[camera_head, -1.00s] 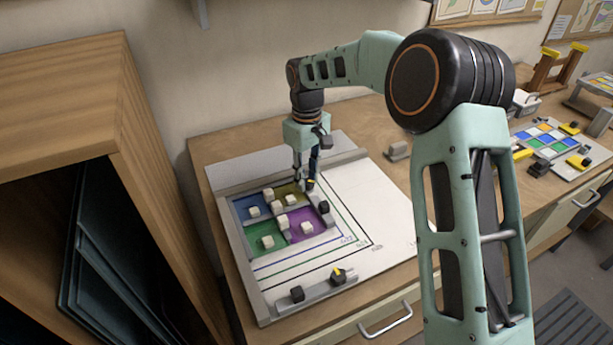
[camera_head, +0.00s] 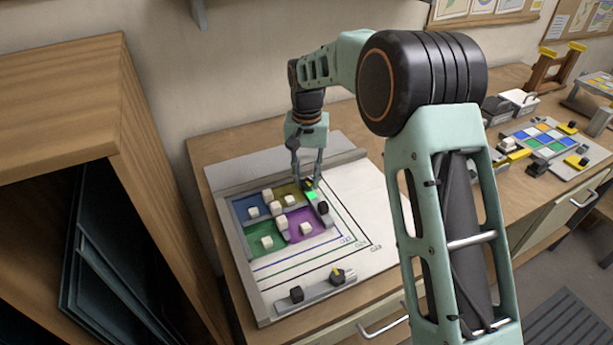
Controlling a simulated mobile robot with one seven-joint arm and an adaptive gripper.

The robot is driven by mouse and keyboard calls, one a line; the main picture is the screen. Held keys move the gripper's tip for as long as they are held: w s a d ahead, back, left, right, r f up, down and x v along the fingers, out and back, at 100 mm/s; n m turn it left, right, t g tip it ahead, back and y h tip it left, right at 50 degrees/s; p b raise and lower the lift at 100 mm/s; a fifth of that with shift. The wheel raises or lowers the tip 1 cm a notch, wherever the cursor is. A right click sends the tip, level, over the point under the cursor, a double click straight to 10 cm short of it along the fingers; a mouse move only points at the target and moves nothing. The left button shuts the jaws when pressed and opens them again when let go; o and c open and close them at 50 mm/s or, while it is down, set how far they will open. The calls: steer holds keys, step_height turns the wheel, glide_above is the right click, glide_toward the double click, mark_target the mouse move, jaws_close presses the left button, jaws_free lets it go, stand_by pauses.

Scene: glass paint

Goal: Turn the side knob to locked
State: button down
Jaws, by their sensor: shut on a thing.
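The work board (camera_head: 385,215) lies on the table, with blue, olive, green and purple panes and several pale blocks. A short side rail (camera_head: 327,220) runs along the right edge of the panes. The side knob (camera_head: 309,183), small and dark with a bit of yellow, sits at the rail's far end, mostly hidden by my fingers. My gripper (camera_head: 307,182) points down and is shut on this knob, one finger on each side. A bright green patch (camera_head: 311,196) shows on the rail just in front of it. A black block (camera_head: 322,208) sits nearer on the rail.
A front rail (camera_head: 318,290) carries a black block (camera_head: 297,294) and a yellow-marked knob (camera_head: 338,275). A wooden cabinet (camera_head: 60,100) stands close on the left. A second colored board (camera_head: 545,140) and small parts lie at the right. The board's right part is bare.

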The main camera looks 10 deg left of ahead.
mark_target(307, 180)
steer(key=shift+r+m, duration=0.1)
steer(key=shift+m, duration=0.6)
steer(key=c, duration=1.6)
jaws_free()
step_height(307, 180, up, 12)
steer(key=shift+f, duration=0.1)
